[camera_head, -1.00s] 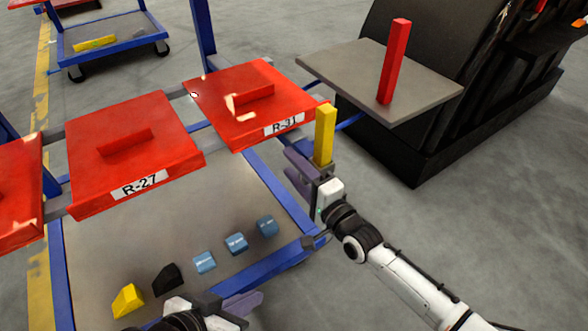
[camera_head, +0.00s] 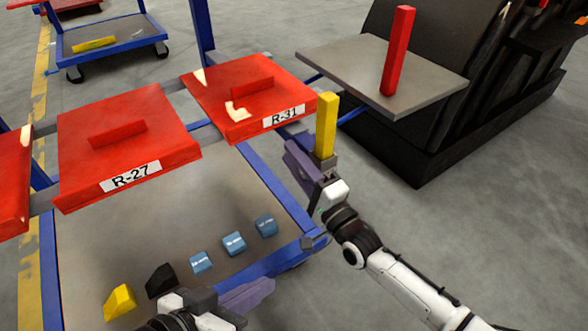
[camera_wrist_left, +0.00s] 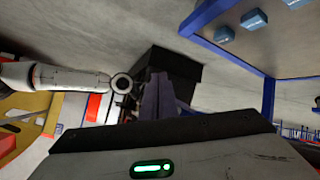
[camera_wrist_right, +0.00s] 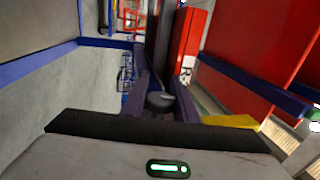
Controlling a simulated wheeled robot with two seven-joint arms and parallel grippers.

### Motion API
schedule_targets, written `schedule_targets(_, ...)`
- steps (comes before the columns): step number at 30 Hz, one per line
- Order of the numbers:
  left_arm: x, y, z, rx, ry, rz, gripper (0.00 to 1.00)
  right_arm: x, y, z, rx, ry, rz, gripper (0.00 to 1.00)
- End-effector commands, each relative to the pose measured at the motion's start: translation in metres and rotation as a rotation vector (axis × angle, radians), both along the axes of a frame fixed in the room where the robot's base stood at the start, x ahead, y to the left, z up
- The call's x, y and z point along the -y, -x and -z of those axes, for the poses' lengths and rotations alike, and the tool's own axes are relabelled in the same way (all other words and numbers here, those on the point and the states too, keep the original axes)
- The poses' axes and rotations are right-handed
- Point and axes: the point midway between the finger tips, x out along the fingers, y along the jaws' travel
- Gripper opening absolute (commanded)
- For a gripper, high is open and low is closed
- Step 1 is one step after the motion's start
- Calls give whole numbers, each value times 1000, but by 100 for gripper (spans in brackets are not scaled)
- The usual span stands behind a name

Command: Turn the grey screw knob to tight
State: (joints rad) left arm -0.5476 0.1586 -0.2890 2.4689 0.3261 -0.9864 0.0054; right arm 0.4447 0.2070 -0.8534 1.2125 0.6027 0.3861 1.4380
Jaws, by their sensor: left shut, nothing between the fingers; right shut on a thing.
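The grey screw knob (camera_wrist_right: 160,101) shows as a dark grey round piece between the purple fingers in the right wrist view. My right gripper (camera_head: 303,160) is shut on it, beside the upright yellow block (camera_head: 326,125) near the R-31 plate's right corner. In the head view the fingers hide the knob, and I cannot tell how tight it is. My left gripper (camera_head: 247,295) is shut and empty, low over the cart near its front edge. Its closed purple fingers also show in the left wrist view (camera_wrist_left: 158,98).
Red plates R-31 (camera_head: 225,100) and R-27 (camera_head: 100,150) stand on the blue-framed cart (camera_head: 285,190). Several blue blocks (camera_head: 234,243), a black block (camera_head: 161,280) and a yellow wedge (camera_head: 119,301) lie below. A grey panel (camera_head: 340,62) with an upright red bar (camera_head: 397,50) is at right.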

Motion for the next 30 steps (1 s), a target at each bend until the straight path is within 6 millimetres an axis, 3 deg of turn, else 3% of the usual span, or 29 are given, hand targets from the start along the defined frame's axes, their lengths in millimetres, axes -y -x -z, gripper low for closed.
schedule_targets(15,3,0,-6,20,29,2,0,2,3,-10,259,-188,0,4)
schedule_targets(30,3,0,-6,18,27,2,0,4,6,-13,333,-243,0,4)
